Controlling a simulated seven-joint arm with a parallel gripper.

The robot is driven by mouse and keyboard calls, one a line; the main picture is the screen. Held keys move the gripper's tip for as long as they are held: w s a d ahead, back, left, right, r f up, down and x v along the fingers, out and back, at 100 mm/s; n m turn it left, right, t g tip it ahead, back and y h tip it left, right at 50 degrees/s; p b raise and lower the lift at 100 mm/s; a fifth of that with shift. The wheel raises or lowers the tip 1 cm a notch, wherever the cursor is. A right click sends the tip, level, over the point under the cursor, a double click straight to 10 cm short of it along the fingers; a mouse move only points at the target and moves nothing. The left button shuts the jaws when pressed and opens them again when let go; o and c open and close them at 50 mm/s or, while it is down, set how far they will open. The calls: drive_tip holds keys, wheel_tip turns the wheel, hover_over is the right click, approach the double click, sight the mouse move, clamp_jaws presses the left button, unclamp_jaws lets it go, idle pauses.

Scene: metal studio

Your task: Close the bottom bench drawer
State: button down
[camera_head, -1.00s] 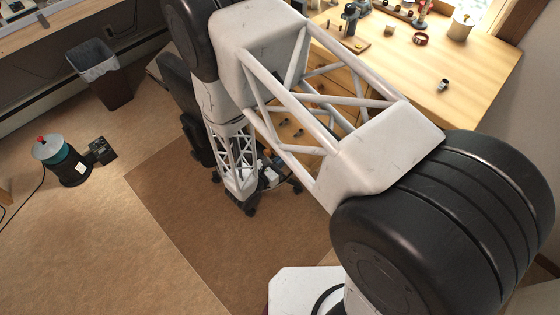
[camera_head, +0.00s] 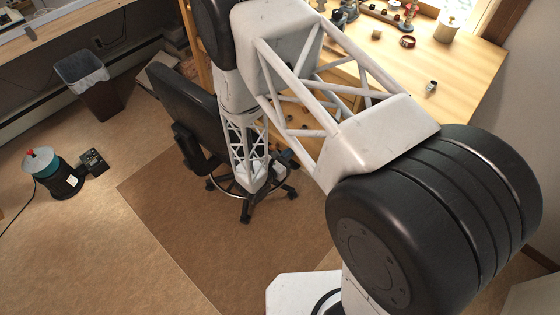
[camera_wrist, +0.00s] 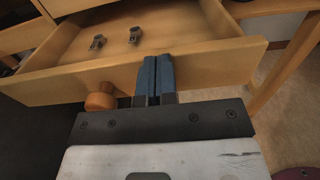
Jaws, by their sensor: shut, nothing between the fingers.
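The open bottom bench drawer (camera_wrist: 200,58) fills the upper half of the wrist view. It is pale wood with a round wooden knob (camera_wrist: 100,98) on its front panel. Two small metal pieces (camera_wrist: 134,35) lie inside. My gripper (camera_wrist: 151,62) has its two blue fingers pressed together and empty. They overlap the drawer's front panel, right of the knob; I cannot tell whether they touch it.
A black wheeled chair (camera_head: 190,105) stands close left of my lower arm, on a brown mat (camera_head: 185,215). The wooden bench top (camera_head: 460,75) holds small items. A waste bin (camera_head: 90,85) and a dark canister (camera_head: 60,178) stand farther left. Open floor lies between.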

drive_tip(key=x, duration=1.5)
drive_tip(key=v, duration=1.4)
idle(0.4)
drive_tip(key=c, duration=1.5)
unclamp_jaws()
drive_tip(key=shift+w, duration=0.35)
drive_tip(key=o, duration=0.7)
drive_tip(key=w, duration=0.2)
drive_tip(key=w+f, duration=0.1)
drive_tip(key=w, duration=0.2)
drive_tip(key=w+a+f, duration=0.1)
drive_tip(key=w, duration=0.2)
drive_tip(key=shift+w, duration=0.2)
drive_tip(key=shift+o, duration=0.2)
drive_tip(key=shift+w+d, duration=0.1)
drive_tip(key=shift+d, duration=0.05)
